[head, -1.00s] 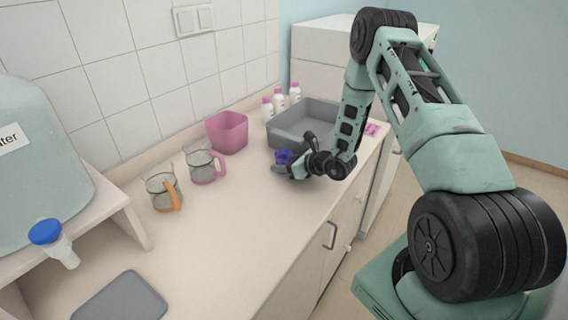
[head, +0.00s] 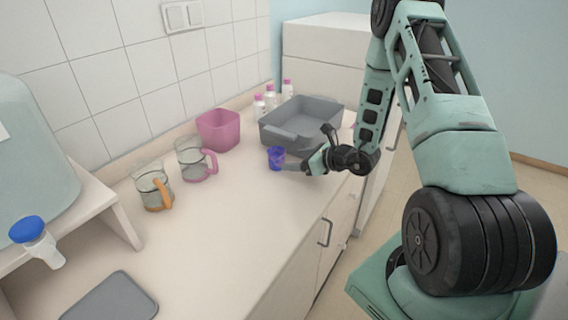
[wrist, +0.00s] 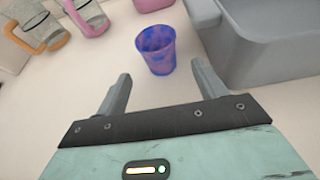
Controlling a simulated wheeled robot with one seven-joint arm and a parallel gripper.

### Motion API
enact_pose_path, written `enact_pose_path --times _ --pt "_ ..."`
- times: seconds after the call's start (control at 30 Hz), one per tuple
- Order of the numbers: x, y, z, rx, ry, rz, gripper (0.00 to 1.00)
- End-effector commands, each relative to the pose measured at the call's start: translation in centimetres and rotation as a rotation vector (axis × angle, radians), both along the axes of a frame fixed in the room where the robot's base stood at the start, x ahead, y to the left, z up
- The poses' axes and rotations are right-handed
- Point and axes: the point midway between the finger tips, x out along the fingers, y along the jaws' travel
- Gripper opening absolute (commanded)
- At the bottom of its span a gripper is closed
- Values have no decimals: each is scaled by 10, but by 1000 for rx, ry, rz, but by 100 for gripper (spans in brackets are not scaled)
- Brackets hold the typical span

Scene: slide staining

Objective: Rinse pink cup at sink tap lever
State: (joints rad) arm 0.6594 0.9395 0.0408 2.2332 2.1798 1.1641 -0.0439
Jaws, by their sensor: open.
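A small translucent blue-violet cup with pinkish patches (head: 277,157) stands upright on the counter. It also shows in the wrist view (wrist: 156,50), just beyond the fingertips and apart from them. My gripper (head: 303,166) is open and empty to the right of this cup; both fingers show in the wrist view (wrist: 161,82). A clear mug with a pink handle (head: 193,160) stands farther left, beside a clear mug with an orange handle (head: 152,187). A tap with a blue top (head: 27,229) is on the large water container (head: 35,150) at the left. No sink tap lever is visible.
A grey basin (head: 300,122) stands behind my gripper, with several white bottles with pink caps (head: 270,97) behind it. A pink square tub (head: 218,131) stands by the wall. A grey pad (head: 110,300) lies at the front left. The middle counter (head: 220,235) is clear.

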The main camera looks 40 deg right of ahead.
Motion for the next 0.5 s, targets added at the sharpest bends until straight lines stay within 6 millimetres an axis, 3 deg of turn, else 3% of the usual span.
enact_pose_path --times 0.13,0.33,0.43,0.5 --pt "-21 -8 8 0 -1 -1 70" --pt "-31 -4 18 -3 -3 27 70" --pt "-28 32 33 -21 -19 156 70" --pt "-29 77 50 -49 -35 326 70"
